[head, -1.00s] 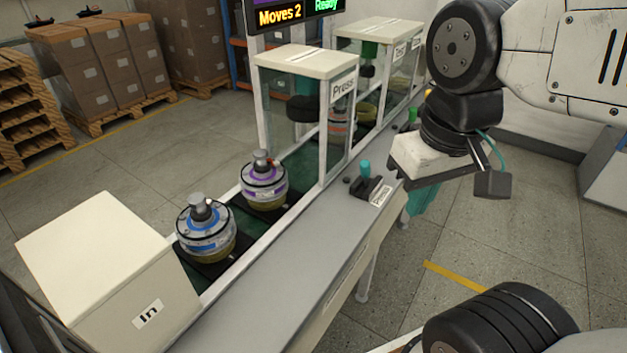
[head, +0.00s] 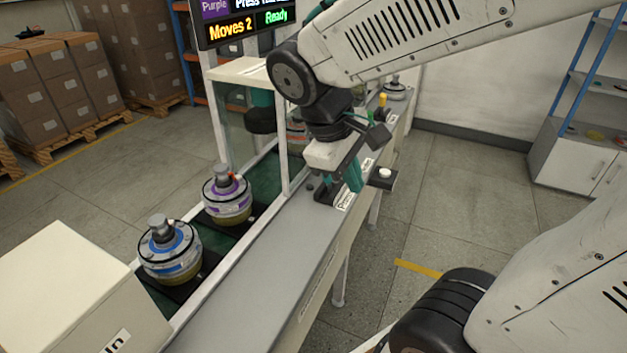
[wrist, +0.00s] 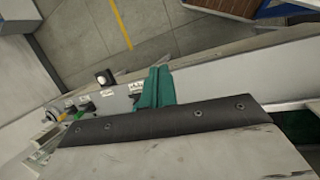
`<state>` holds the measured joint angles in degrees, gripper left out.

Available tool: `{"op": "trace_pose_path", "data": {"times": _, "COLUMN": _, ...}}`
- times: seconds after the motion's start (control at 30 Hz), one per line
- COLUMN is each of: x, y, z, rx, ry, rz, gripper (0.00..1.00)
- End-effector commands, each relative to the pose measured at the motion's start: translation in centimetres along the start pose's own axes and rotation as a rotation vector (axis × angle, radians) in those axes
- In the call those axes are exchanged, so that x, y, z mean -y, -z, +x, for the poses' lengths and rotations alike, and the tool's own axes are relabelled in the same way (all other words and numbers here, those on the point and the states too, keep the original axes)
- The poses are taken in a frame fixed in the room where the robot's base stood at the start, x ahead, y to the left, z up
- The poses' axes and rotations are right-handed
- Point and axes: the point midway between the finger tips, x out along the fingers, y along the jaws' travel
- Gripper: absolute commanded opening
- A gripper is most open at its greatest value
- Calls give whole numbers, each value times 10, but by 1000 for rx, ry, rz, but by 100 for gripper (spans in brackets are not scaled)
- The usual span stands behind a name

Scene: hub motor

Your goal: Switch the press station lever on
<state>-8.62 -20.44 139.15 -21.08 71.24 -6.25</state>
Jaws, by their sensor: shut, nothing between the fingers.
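The press station lever's dark base (head: 325,194) sits on the grey ledge beside a "Press" label (head: 343,201). Its teal handle is hidden by my wrist and fingers, so I cannot tell its position. My gripper (head: 354,182) is shut and empty, its teal fingers pointing down right over the lever's place. I cannot tell whether they touch it. The press station (head: 240,72) stands behind the ledge, partly covered by my arm.
A purple-banded motor (head: 227,197) and a blue-banded motor (head: 170,250) stand on the conveyor. A white button (head: 386,173) sticks out on the ledge's front side. Other levers, one green (wrist: 82,114), lie further along. The near ledge is clear.

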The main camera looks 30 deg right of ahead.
Motion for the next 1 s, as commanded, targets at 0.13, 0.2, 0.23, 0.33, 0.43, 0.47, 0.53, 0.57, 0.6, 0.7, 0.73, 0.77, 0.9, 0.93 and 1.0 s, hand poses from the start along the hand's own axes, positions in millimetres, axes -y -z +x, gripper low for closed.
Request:
{"op": "trace_pose_path", "data": {"times": 0.13, "x": -12, "y": 42, "z": 13, "rx": 109, "ry": -130, "rz": -201, "gripper": 0}}
{"op": "trace_pose_path", "data": {"times": 0.2, "x": -16, "y": 63, "z": 20, "rx": 156, "ry": -192, "rz": -297, "gripper": 0}}
{"op": "trace_pose_path", "data": {"times": 0.23, "x": -18, "y": 72, "z": 23, "rx": 176, "ry": -219, "rz": -338, "gripper": 0}}
{"op": "trace_pose_path", "data": {"times": 0.33, "x": -19, "y": 104, "z": 33, "rx": 239, "ry": -308, "rz": -478, "gripper": 0}}
{"op": "trace_pose_path", "data": {"times": 0.43, "x": -16, "y": 138, "z": 46, "rx": 301, "ry": -397, "rz": -621, "gripper": 0}}
{"op": "trace_pose_path", "data": {"times": 0.47, "x": -14, "y": 148, "z": 50, "rx": 318, "ry": -424, "rz": -663, "gripper": 0}}
{"op": "trace_pose_path", "data": {"times": 0.53, "x": -10, "y": 171, "z": 59, "rx": 355, "ry": -483, "rz": -758, "gripper": 0}}
{"op": "trace_pose_path", "data": {"times": 0.57, "x": -7, "y": 180, "z": 63, "rx": 370, "ry": -507, "rz": -796, "gripper": 0}}
{"op": "trace_pose_path", "data": {"times": 0.6, "x": -3, "y": 192, "z": 68, "rx": 388, "ry": -536, "rz": -843, "gripper": 0}}
{"op": "trace_pose_path", "data": {"times": 0.7, "x": 5, "y": 216, "z": 79, "rx": 424, "ry": -598, "rz": -941, "gripper": 0}}
{"op": "trace_pose_path", "data": {"times": 0.73, "x": 8, "y": 221, "z": 82, "rx": 432, "ry": -612, "rz": -964, "gripper": 0}}
{"op": "trace_pose_path", "data": {"times": 0.77, "x": 10, "y": 226, "z": 84, "rx": 439, "ry": -626, "rz": -985, "gripper": 0}}
{"op": "trace_pose_path", "data": {"times": 0.9, "x": 16, "y": 240, "z": 92, "rx": 459, "ry": -662, "rz": -1043, "gripper": 0}}
{"op": "trace_pose_path", "data": {"times": 0.93, "x": 17, "y": 241, "z": 92, "rx": 461, "ry": -666, "rz": -1049, "gripper": 0}}
{"op": "trace_pose_path", "data": {"times": 1.0, "x": 17, "y": 242, "z": 92, "rx": 463, "ry": -671, "rz": -1055, "gripper": 0}}
